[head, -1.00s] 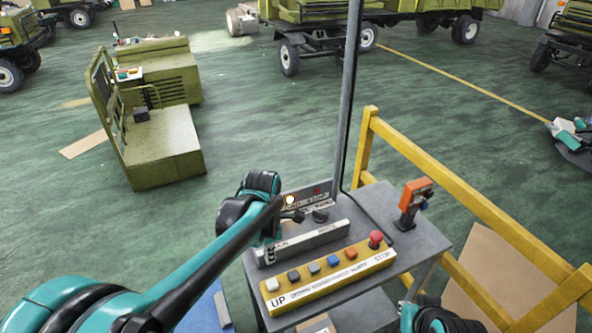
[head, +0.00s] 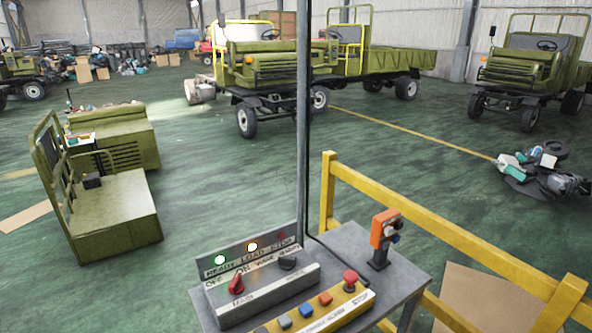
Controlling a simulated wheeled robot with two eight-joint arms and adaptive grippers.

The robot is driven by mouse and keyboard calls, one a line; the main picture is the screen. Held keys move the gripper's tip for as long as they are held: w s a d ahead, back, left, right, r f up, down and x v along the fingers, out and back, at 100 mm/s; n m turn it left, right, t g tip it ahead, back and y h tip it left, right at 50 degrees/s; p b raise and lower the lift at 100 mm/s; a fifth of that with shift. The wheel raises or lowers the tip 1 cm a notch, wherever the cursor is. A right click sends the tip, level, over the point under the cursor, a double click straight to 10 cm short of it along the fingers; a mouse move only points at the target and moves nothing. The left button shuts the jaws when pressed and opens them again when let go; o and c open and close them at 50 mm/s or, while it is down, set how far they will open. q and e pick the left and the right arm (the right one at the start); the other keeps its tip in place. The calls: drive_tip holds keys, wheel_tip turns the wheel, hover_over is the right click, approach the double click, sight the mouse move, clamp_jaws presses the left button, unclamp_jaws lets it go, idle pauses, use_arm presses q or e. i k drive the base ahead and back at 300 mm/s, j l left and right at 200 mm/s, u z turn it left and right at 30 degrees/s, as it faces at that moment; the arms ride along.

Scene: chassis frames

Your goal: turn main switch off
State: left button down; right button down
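A grey control box (head: 262,291) stands on the grey cart at the bottom centre. Its red knob (head: 236,284), above the label MAIN, is the main switch. OFF and ON are printed behind it, and the knob's upper tip appears to lean toward ON. A black knob (head: 287,262) sits to its right. On the panel behind, the READY lamp (head: 219,260) glows green and the LOAD lamp (head: 252,247) glows yellow-white; the STOP lamp (head: 281,235) looks dull red. Neither gripper shows in the head view, so their states are hidden.
A yellow button strip (head: 330,313) with a red mushroom button (head: 350,279) lies in front of the box. An orange device (head: 384,229) stands on the cart (head: 395,283) at right. A grey pole (head: 303,120) rises behind. A yellow railing (head: 440,228) borders the right.

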sight(236, 287)
drive_tip(key=u, duration=2.35)
drive_tip(key=z, duration=2)
drive_tip(key=i+l+z, duration=0.1)
drive_tip(key=l, duration=0.2)
drive_tip(key=i+l+z, duration=0.1)
drive_tip(key=l, duration=0.2)
drive_tip(key=i+l+z, duration=0.1)
drive_tip(key=i+l, duration=0.05)
drive_tip(key=l, duration=0.1)
